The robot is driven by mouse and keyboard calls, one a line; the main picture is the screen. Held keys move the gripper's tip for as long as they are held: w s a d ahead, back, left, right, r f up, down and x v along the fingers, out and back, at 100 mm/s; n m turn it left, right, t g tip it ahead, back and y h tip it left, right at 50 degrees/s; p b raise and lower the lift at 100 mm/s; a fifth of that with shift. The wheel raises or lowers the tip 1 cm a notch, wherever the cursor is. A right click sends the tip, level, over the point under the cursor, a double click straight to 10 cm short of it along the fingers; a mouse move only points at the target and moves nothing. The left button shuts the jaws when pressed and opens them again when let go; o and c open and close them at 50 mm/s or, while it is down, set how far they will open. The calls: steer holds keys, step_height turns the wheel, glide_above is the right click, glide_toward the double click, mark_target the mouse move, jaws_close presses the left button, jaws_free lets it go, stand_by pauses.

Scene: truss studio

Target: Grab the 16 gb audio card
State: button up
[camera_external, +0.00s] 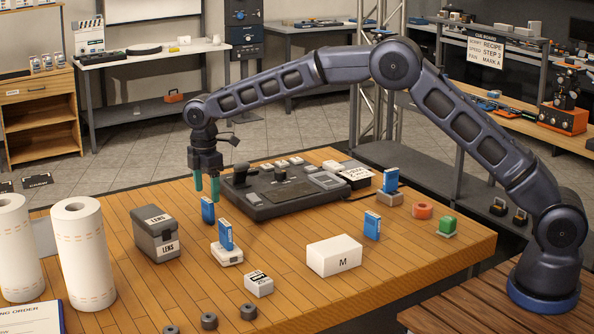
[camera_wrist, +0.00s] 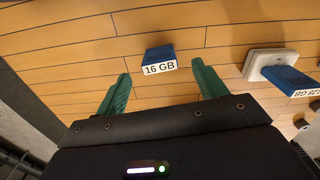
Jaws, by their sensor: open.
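The 16 GB audio card (camera_wrist: 160,53) is a small blue upright card with a white label reading "16 GB". In the wrist view it stands on the wooden table ahead of and between my two green fingers. In the external view this blue card (camera_external: 207,211) stands just below the fingertips. My gripper (camera_external: 207,190) points down over it, open and empty. In the wrist view my gripper (camera_wrist: 162,72) has its fingers spread wide on either side of the card, with no visible contact.
A second blue card (camera_external: 225,235) stands on a white base (camera_external: 227,255) close by on the right. Other blue cards (camera_external: 372,225) (camera_external: 391,180) stand further right. A grey LENS box (camera_external: 156,233) is at left, and a dark console (camera_external: 275,205) lies behind.

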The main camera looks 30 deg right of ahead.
mark_target(207, 200)
steer(key=shift+f, duration=3.3)
steer(key=c, duration=1.1)
steer(key=shift+o, duration=0.2)
steer(key=shift+r, duration=0.1)
